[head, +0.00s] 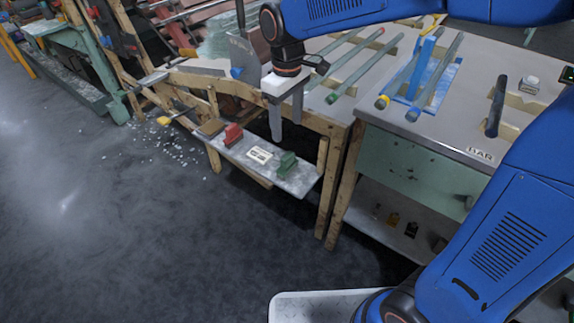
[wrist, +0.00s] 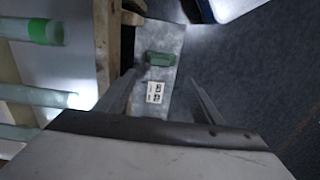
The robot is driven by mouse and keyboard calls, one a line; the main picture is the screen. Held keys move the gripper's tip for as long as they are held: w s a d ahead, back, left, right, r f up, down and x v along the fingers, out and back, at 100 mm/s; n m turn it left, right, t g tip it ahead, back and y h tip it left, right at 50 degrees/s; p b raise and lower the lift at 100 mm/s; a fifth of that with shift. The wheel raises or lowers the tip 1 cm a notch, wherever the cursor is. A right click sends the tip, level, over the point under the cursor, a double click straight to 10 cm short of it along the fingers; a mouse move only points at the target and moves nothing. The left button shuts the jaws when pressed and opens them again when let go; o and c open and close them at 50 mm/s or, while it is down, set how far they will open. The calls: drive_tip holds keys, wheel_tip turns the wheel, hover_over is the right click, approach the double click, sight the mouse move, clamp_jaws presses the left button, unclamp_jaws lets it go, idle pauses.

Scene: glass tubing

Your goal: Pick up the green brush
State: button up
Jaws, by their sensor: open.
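The green brush (head: 287,164) lies on a narrow grey shelf (head: 308,180) at the front of the wooden bench, near the shelf's right end. In the wrist view the green brush (wrist: 160,59) lies beyond the fingertips, past a white label card. My gripper (head: 287,132) is above the shelf with its fingers pointing down, apart and empty. In the wrist view my gripper (wrist: 160,82) has its two fingers spread on either side of the card, with the brush ahead of them. Nothing hides the brush.
On the shelf, a white label card (head: 259,155) lies left of the brush, then a red brush (head: 233,134) and a brown block (head: 210,127). Wooden posts (head: 335,180) stand right of the shelf. Glass tubes (head: 361,65) lie on the benchtop. The floor (head: 150,230) in front is open.

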sight(287, 155)
wheel_tip(287, 155, down, 12)
drive_tip(key=shift+s+f, duration=0.1)
drive_tip(key=shift+f, duration=0.15)
drive_tip(key=c, duration=1.2)
